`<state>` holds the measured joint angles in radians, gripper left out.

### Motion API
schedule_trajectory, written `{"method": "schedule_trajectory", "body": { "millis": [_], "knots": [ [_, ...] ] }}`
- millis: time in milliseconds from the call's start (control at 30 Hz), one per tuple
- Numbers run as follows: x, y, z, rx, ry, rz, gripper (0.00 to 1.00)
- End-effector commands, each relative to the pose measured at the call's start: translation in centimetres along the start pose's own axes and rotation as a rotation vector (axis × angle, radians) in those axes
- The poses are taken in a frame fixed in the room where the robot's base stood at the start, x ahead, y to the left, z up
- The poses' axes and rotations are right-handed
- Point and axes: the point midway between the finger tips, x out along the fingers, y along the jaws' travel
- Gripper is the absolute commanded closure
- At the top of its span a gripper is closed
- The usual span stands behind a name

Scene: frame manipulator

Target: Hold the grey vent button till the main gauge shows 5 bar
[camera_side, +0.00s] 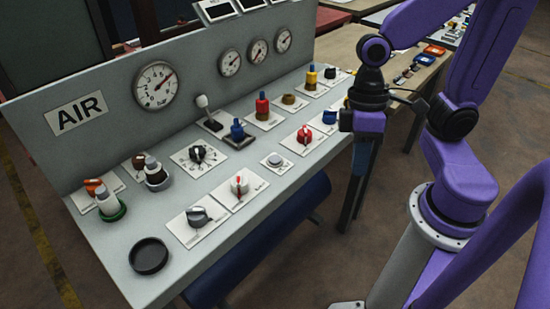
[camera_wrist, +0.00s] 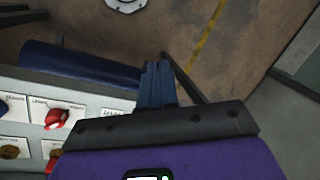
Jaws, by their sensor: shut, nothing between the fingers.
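The grey vent button (camera_side: 275,160) is a small round button on a white plate near the panel's front edge. The largest gauge (camera_side: 155,85), left on the upright back panel, has a needle pointing to the upper right; its numbers are too small to read surely. My gripper (camera_side: 359,172) is to the right of the button, apart from it, beyond the panel's front edge. In the wrist view my gripper's fingers (camera_wrist: 158,84) are together and empty, with the floor and a blue cylinder behind them. I cannot make out the button in the wrist view.
A red knob (camera_side: 304,134) stands right of the button, and a red-handled switch (camera_side: 239,185) left of it. A blue lever (camera_side: 237,130) and several capped valves stand behind. Three smaller gauges are on the back panel. A blue cylinder (camera_side: 260,240) runs below the front edge.

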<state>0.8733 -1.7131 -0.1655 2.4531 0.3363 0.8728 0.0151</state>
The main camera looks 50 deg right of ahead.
Motion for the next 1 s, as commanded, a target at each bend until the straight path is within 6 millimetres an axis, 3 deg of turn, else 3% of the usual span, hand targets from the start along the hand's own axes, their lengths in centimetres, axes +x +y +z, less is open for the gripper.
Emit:
{"method": "schedule_trajectory", "body": {
  "millis": [167, 367, 600, 800, 1000],
  "knots": [
    [0.0, 0.4, -3.4, 0.328, 0.021, -0.157, 1.00],
    [-0.5, 2.3, -7.9, 0.695, 0.074, -0.333, 1.00],
    [-1.6, 7.2, -13.2, 1.128, 0.169, -0.542, 1.00],
    [-2.5, 11.7, -15.9, 1.402, 0.248, -0.675, 1.00],
    [-2.9, 14.2, -16.9, 1.528, 0.289, -0.737, 1.00]
  ]
}}
